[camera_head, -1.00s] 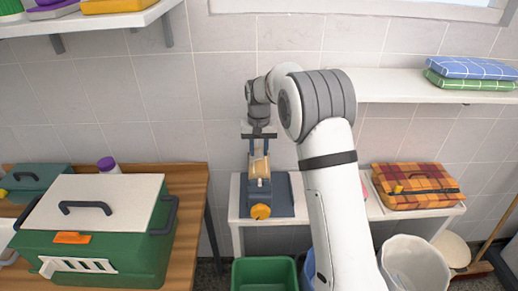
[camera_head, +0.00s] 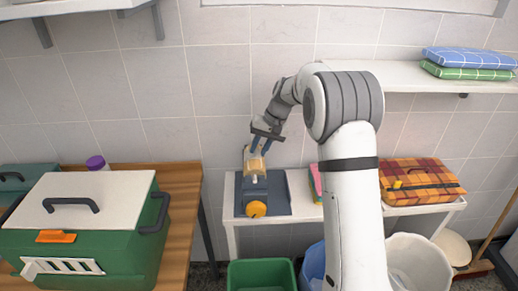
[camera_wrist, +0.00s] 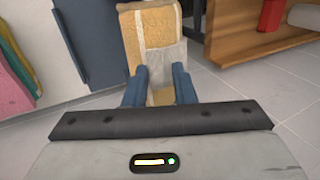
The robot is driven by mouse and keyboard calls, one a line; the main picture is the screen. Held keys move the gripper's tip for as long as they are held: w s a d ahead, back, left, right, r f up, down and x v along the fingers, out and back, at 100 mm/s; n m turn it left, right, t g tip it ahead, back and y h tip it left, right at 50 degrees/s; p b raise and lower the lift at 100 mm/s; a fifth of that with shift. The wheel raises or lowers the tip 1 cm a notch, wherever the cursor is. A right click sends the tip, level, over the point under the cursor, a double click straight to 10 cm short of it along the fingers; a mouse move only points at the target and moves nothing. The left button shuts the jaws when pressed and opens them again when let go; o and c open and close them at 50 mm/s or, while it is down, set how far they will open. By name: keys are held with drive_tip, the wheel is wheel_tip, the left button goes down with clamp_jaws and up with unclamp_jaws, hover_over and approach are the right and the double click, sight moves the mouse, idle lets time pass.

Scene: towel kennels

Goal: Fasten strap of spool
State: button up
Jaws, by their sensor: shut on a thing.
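A tan, block-like thing with a whitish band (camera_head: 255,166) is held in my gripper (camera_head: 259,147) at the back of the white bench. In the wrist view, my blue fingers (camera_wrist: 160,78) are shut around the lower part of the tan thing (camera_wrist: 150,25), with the pale band across it. It leans slightly in the head view. Just below it in that view is a blue-grey device with an orange-yellow knob (camera_head: 255,209), on a dark grey-blue mat (camera_head: 283,191). I cannot tell whether the tan thing touches the device, or which part is the strap.
A green kennel with a white lid (camera_head: 85,225) stands on the wooden table at left. A green bin (camera_head: 262,275) and white bin (camera_head: 415,262) stand below. Folded cloths (camera_head: 468,60) rest on the wall shelf.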

drive_tip(key=o, duration=1.1)
drive_tip(key=shift+f, duration=0.2)
drive_tip(key=shift+r, duration=0.15)
drive_tip(key=b+v, duration=0.1)
drive_tip(key=v, duration=0.6)
drive_tip(key=shift+r, duration=0.3)
drive_tip(key=shift+d, duration=0.15)
